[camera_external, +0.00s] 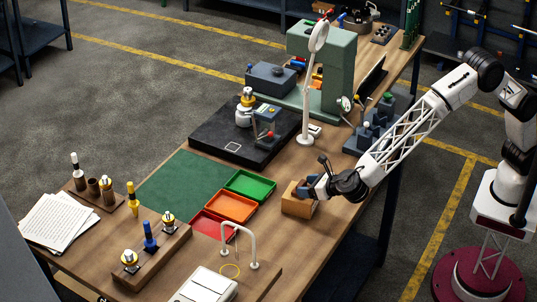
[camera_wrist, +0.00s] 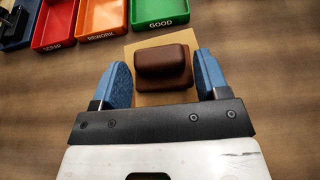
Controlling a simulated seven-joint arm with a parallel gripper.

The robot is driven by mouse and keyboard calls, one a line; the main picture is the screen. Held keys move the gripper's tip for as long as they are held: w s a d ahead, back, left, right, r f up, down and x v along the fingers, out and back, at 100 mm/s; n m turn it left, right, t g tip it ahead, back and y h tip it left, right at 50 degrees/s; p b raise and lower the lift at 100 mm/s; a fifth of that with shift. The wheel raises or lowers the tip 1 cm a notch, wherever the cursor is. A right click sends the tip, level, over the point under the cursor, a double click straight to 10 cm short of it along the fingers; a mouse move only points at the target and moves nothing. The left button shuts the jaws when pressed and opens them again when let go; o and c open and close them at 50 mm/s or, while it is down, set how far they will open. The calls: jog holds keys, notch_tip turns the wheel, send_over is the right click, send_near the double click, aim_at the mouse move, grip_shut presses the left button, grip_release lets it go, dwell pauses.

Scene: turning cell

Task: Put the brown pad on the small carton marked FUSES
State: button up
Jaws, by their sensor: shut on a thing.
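The brown pad (camera_wrist: 163,66) is a dark brown block with a raised, rounded top and a wider base. In the wrist view it sits between the two blue fingers of my gripper (camera_wrist: 163,78), which is shut on it. A tan carton (camera_wrist: 133,50) is directly under the pad and shows around its edges; no FUSES marking is readable. In the external view the carton (camera_external: 298,207) stands near the table's right edge, with my gripper (camera_external: 306,190) right at its top. Whether the pad's full weight rests on the carton cannot be told.
Green GOOD (camera_external: 250,186), orange REWORK (camera_external: 232,207) and red SCRAP (camera_external: 212,226) trays lie left of the carton. A magnifier stand (camera_external: 306,138) is behind it, and a white arched wire stand (camera_external: 253,264) is in front. Table right of the carton is narrow but clear.

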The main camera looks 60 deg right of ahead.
jog(key=shift+f, duration=0.1)
jog(key=o, duration=0.9)
jog(key=shift+o, duration=0.2)
jog(key=v, duration=1.2)
dwell(0.4)
